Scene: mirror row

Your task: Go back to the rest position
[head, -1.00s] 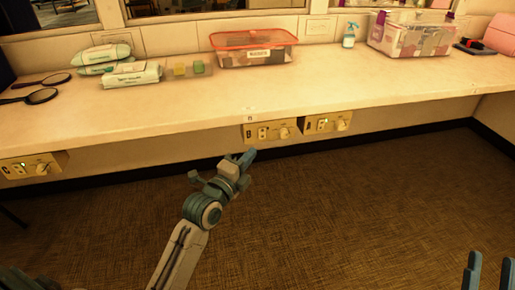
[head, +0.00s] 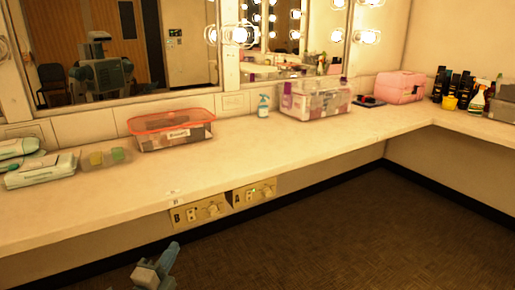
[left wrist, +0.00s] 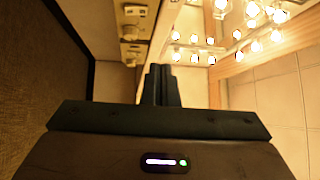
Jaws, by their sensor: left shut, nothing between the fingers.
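My left gripper (head: 172,248) is at the bottom of the head view, left of the middle. It is in front of and below the counter edge, over the floor, apart from the control boxes. In the left wrist view its two dark fingers (left wrist: 161,86) are together, with nothing between them. My right gripper is not in view.
A long white counter (head: 240,150) holds a red-lidded bin (head: 172,139), a clear bin (head: 318,106) and a pink case (head: 399,88). Two control boxes (head: 197,213) (head: 254,192) project under its edge. Lit mirror bulbs (head: 368,37) are above. The carpet (head: 360,235) is clear at right.

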